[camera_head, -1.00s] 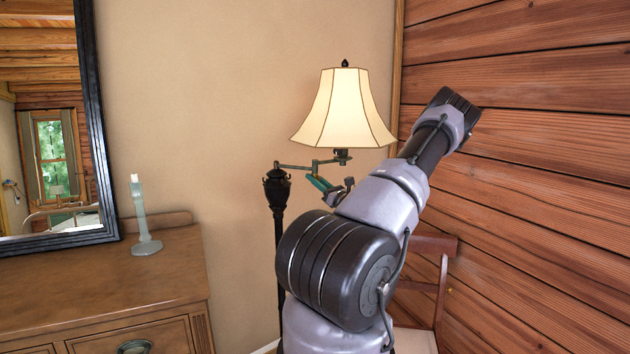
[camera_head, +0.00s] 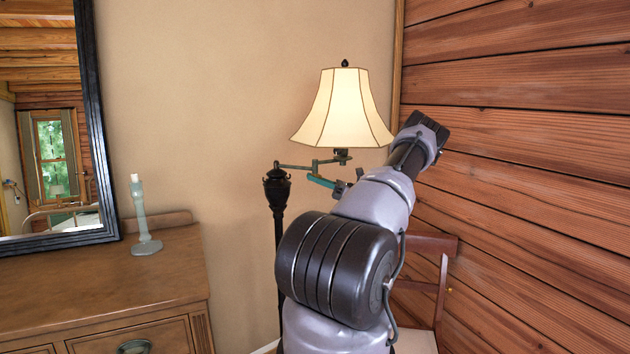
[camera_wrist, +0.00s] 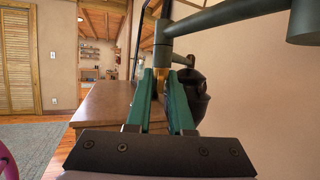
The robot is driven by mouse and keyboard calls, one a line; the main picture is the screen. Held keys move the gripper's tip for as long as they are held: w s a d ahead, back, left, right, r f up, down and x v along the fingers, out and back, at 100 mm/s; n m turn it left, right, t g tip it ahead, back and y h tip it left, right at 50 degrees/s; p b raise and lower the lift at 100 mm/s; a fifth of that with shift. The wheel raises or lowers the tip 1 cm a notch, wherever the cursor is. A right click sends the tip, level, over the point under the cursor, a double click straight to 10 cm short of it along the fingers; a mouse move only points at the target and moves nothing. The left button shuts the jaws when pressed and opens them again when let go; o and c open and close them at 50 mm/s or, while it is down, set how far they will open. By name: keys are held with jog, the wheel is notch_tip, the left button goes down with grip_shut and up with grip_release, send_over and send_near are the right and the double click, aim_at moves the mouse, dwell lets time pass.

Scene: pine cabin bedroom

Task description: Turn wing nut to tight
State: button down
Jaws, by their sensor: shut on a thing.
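The floor lamp's swing arm (camera_head: 295,167) has a joint (camera_head: 315,163) below the lit shade. The wing nut is too small to make out in the head view. My gripper (camera_head: 312,177) reaches this joint from the lower right, its green fingers just under it. In the wrist view, my gripper (camera_wrist: 160,74) has its two green fingertips at the lower end of the vertical joint post (camera_wrist: 162,52). It is shut on the wing nut there, which the fingertips mostly hide.
The cream lampshade (camera_head: 343,112) hangs just above my wrist. The black lamp pole (camera_head: 279,225) stands to the left. A dresser (camera_head: 100,275) with a candlestick (camera_head: 145,225) and a mirror (camera_head: 95,120) is further left. A wooden chair (camera_head: 440,265) and plank wall (camera_head: 530,180) are at right.

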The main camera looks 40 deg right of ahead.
jog(key=n+g+y, duration=0.1)
jog(key=n+g, duration=0.1)
jog(key=g, duration=0.1)
jog(key=n+g+y, duration=0.1)
jog(key=n+g, duration=0.1)
jog(key=g, duration=0.2)
jog(key=n+g+y, duration=0.1)
jog(key=g, duration=0.2)
jog(key=shift+n+g+y, duration=0.3)
jog(key=shift+n+y, duration=0.1)
jog(key=shift+n+g, duration=0.3)
jog(key=shift+g, duration=0.3)
jog(key=c, duration=1)
grip_release()
